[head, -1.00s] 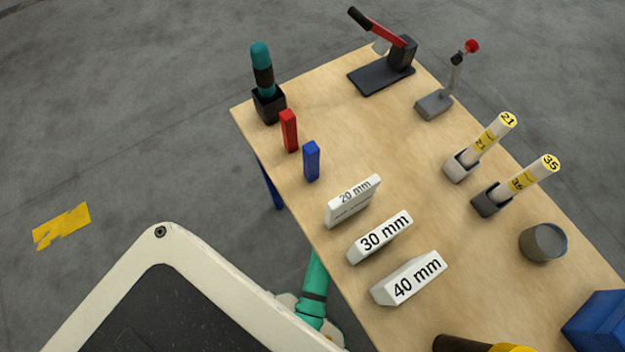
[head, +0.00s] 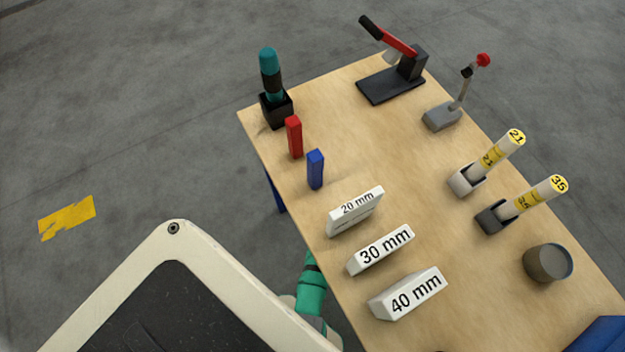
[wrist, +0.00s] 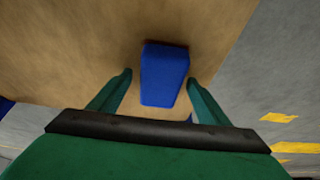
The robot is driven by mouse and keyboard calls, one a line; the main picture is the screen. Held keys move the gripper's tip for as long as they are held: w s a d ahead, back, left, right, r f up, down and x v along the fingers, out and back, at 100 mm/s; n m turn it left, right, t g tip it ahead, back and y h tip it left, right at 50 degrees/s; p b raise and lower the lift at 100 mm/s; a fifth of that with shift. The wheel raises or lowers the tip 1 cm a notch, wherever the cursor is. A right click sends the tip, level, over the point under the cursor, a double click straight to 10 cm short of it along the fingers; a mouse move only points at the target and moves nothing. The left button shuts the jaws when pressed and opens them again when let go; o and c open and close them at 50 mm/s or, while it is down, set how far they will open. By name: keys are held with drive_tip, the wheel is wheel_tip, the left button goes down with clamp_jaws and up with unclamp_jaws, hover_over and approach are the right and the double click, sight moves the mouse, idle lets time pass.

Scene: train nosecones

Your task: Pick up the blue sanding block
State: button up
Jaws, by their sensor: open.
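The blue sanding block (wrist: 164,75) shows in the wrist view as a plain blue block over the wooden surface, with a thin reddish-brown edge along its far side. My gripper (wrist: 160,78) is open, with one green finger on each side of the block. A gap shows between the block and each finger; I cannot tell how far below the fingertips it is. In the head view a large blue object (head: 600,337) is cut off at the bottom right corner; I cannot tell whether it is the same block. My gripper is outside the head view.
On the wooden table (head: 400,180) stand a small blue block (head: 316,170), a red block (head: 294,138), several white labelled gauge blocks such as 30 mm (head: 380,250), yellow-topped tubes in holders (head: 465,180) and a grey cup (head: 547,263). Table edges show near my gripper in the wrist view.

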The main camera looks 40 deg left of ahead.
drive_tip(key=shift+s+a, duration=0.1)
drive_tip(key=c, duration=1.2)
drive_tip(key=shift+c, duration=0.2)
drive_tip(key=shift+r, duration=0.1)
drive_tip(key=shift+r, duration=0.25)
wheel_tip(320, 180, up, 3)
drive_tip(key=s+a, duration=0.2)
drive_tip(key=s, duration=0.3)
drive_tip(key=s+a, duration=0.2)
drive_tip(key=s, duration=0.4)
drive_tip(key=s+a, duration=0.2)
drive_tip(key=s, duration=0.3)
drive_tip(key=shift+s+a+f, duration=0.15)
drive_tip(key=shift+s+a, duration=0.15)
drive_tip(key=shift+a, duration=0.05)
